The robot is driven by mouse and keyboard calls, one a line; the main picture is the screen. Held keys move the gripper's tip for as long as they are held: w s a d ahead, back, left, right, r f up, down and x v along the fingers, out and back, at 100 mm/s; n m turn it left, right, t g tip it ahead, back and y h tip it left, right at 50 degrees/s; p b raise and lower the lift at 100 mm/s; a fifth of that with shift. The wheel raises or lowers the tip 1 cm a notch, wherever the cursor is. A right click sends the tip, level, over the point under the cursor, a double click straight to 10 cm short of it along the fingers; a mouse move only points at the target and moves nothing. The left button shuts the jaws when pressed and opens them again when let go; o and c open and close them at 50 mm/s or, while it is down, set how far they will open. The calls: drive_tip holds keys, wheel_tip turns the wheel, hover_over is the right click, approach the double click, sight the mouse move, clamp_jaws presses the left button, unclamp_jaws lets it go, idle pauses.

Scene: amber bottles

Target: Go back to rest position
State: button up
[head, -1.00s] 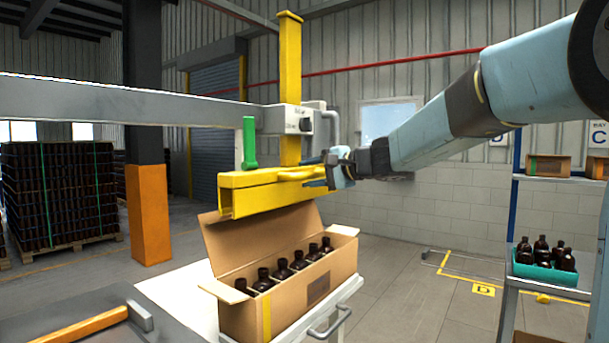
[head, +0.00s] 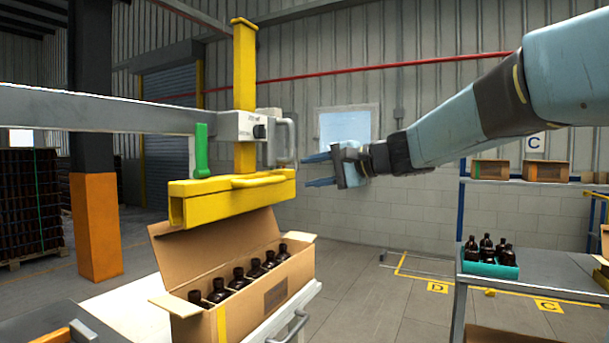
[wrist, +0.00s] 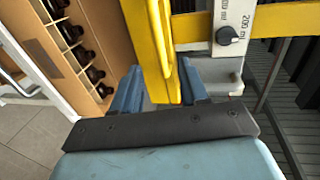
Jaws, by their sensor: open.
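My gripper (head: 322,168) is open and empty in the head view, its fingers pointing left. It is in the air right of the yellow lift beam (head: 232,192), with a gap between them in the head view. In the wrist view my open gripper (wrist: 160,85) shows two blue fingers, with the yellow beam (wrist: 147,40) in line beyond them. Below the beam stands an open cardboard box (head: 270,295) holding several dark amber bottles (head: 240,278) in a row. The box also shows in the wrist view (wrist: 85,20).
A grey arm (head: 100,110) with a dial box (head: 240,125) and green handle (head: 201,150) carries the yellow post. At right, a shelf (head: 540,264) holds a teal tray (head: 490,268) of bottles. Crates are stacked at far left. Open floor (head: 385,300) lies between box and shelf.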

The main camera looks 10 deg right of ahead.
idle(0.3)
drive_tip(key=s+d+f+n+g+h, duration=0.1)
drive_tip(key=s+d+f+n+h, duration=0.1)
drive_tip(key=s+d+f+h, duration=0.2)
drive_tip(key=s+d+f+n+g+h, duration=0.1)
drive_tip(key=s+d+f+h, duration=0.3)
drive_tip(key=s+f, duration=0.6)
drive_tip(key=s+d+f+n+g+h, duration=0.1)
drive_tip(key=s+d+f+n+h, duration=0.3)
drive_tip(key=s+f, duration=0.3)
drive_tip(key=shift+s+f+g+h, duration=0.2)
drive_tip(key=shift+s+g+h, duration=0.1)
drive_tip(key=shift+s, duration=1.6)
